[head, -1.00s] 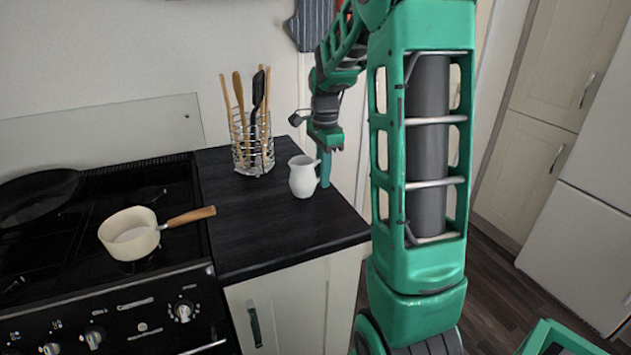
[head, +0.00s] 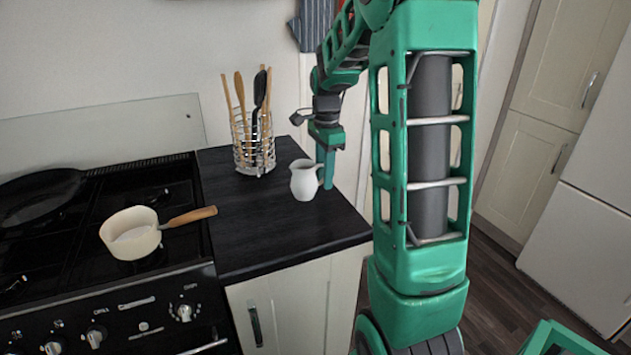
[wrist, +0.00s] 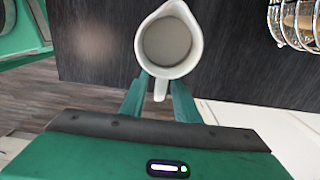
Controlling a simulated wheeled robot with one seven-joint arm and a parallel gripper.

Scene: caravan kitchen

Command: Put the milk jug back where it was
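The white milk jug (head: 304,181) stands upright on the dark worktop, right of the utensil rack. In the wrist view the jug (wrist: 168,43) shows from above, its handle toward my gripper. My gripper (head: 328,168) points down at the jug's handle side. In the wrist view the two fingers of my gripper (wrist: 160,92) are apart, one on each side of the handle, with gaps between them and it. The jug's base is hidden in the wrist view.
A wire rack of utensils (head: 253,140) stands behind and left of the jug. A cream saucepan (head: 131,234) with a wooden handle sits on the black hob (head: 60,235). The worktop (head: 265,225) in front of the jug is clear, and its right edge is close.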

